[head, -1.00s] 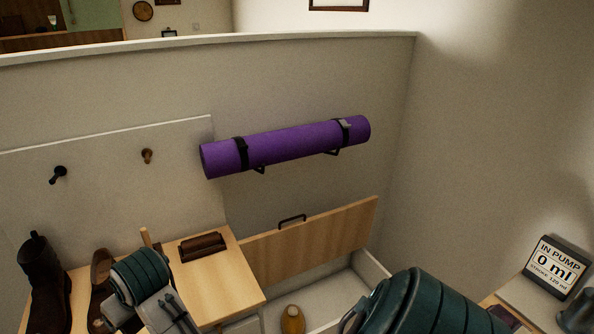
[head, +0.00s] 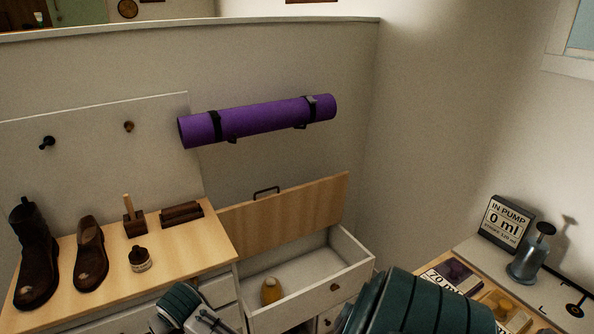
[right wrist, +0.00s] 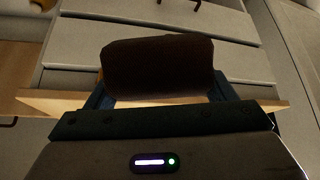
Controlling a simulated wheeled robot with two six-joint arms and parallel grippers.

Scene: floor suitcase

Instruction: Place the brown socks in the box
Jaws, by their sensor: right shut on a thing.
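A dark brown rolled bundle, apparently the brown socks (right wrist: 158,68), is gripped between the fingers of my right gripper (right wrist: 160,88) in the right wrist view. In the head view my right arm hides that gripper and the bundle. An open white box-like compartment (head: 348,247) with a raised wooden lid (head: 290,212) stands at lower centre in the head view. A yellow-brown rounded item (head: 271,290) lies inside it. I cannot tell whether this is the task's box. My left gripper (head: 212,322) is low, left of the compartment; its jaw opening is unclear.
A wooden top at left holds a boot (head: 35,255), a shoe (head: 90,255), a small bottle (head: 140,259), a brush (head: 134,218) and a dark brown block (head: 182,213). A purple mat (head: 258,119) hangs on the wall. A pump (head: 531,258) and sign (head: 505,222) stand right.

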